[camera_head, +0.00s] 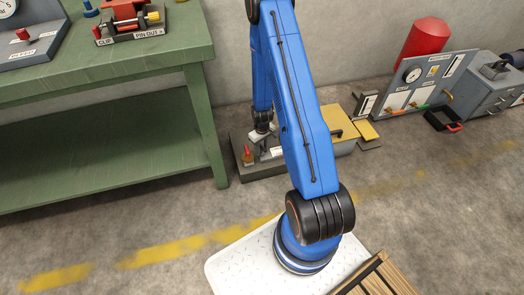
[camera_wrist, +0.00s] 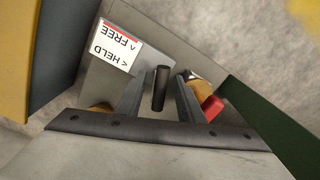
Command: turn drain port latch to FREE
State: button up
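In the wrist view a short black latch handle (camera_wrist: 160,88) stands between the two fingers of my gripper (camera_wrist: 161,78). The fingers are open, with a gap showing on each side of the handle. A white label (camera_wrist: 116,46) reading HELD and FREE with arrows lies at upper left, upside down, on a grey plate (camera_wrist: 150,38). In the head view my gripper (camera_head: 263,136) is low over a floor unit with a grey base (camera_head: 262,170). My arm hides much of the unit, and the latch cannot be made out there.
Beside the right finger are a red part (camera_wrist: 212,107) and a brass-coloured part (camera_wrist: 199,86). A tan panel (camera_head: 345,132) is right of my arm. A green bench (camera_head: 110,70) stands at left, a gauge panel (camera_head: 420,85) at right. Open floor lies in front.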

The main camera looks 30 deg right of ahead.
aim_at(262, 146)
notch_tip(262, 146, up, 16)
dwell(0.6)
jog(key=c, duration=0.4)
jog(key=shift+s+d+f+m, duration=0.1)
jog(key=shift+d+m, duration=0.15)
jog(key=shift+m, duration=0.15)
grip_shut()
jog(key=s+d+f+m+y, duration=0.35)
jog(key=d+m, duration=0.55)
jog(key=m, duration=1)
jog(key=shift+m+h, duration=0.25)
jog(key=shift+m, duration=0.05)
jog(key=x, duration=1)
jog(key=shift+d, duration=0.2)
jog(key=shift+w+a+r, duration=0.1)
jog(key=shift+a+r, duration=0.05)
jog(key=shift+a, duration=0.95)
jog(key=shift+a+r, duration=0.15)
jog(key=shift+a, duration=0.7)
